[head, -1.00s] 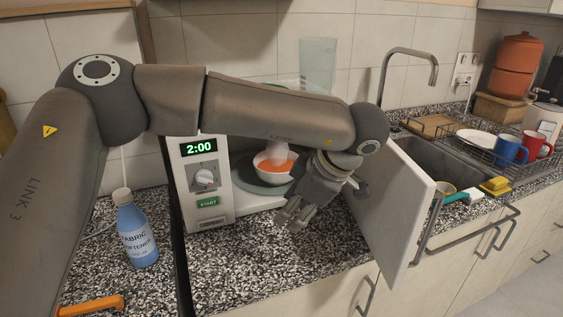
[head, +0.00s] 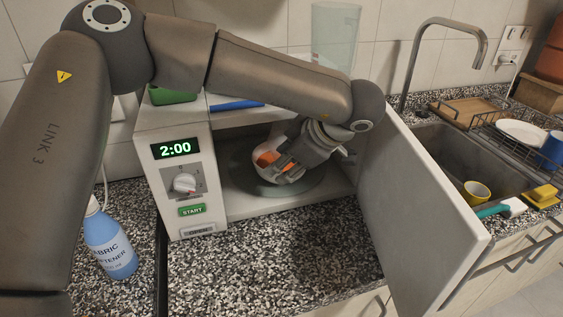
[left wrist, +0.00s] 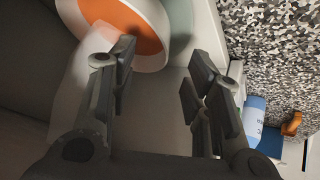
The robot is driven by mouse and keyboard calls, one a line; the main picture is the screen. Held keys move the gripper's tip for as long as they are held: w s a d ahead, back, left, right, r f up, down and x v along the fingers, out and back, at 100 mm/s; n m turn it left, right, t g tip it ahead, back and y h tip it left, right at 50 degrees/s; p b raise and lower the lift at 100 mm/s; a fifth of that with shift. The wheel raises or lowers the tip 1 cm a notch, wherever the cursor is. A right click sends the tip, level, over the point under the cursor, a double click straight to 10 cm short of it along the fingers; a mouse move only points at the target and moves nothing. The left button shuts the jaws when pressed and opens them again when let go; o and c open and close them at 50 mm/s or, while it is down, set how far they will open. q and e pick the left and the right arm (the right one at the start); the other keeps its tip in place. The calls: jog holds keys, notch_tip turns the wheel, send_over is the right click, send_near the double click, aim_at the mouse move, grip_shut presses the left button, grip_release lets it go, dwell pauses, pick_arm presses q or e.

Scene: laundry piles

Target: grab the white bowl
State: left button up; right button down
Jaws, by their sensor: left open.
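The white bowl (head: 258,153) with orange contents sits on the round turntable inside the open microwave in the head view. In the left wrist view the bowl (left wrist: 158,64) shows at the top, its rim close to one finger. My left gripper (head: 281,164) is open at the bowl's right side and covers part of it in the head view. In the left wrist view my left gripper (left wrist: 157,85) has its fingers spread, with nothing clearly held between them. Whether a finger touches the rim I cannot tell. My right gripper is not in view.
The microwave (head: 206,150) has its door (head: 420,200) swung out to the right. A fabric softener bottle (head: 108,243) stands at the left. The counter in front (head: 270,255) is clear.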

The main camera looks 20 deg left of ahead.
pick_arm(q)
jog(key=x, duration=0.6)
jog(key=shift+w+f+p, duration=0.1)
jog(key=shift+f+p, duration=0.05)
jog(key=shift+p, duration=0.2)
jog(key=shift+d, duration=0.1)
jog(key=shift+c, duration=0.9)
grip_shut()
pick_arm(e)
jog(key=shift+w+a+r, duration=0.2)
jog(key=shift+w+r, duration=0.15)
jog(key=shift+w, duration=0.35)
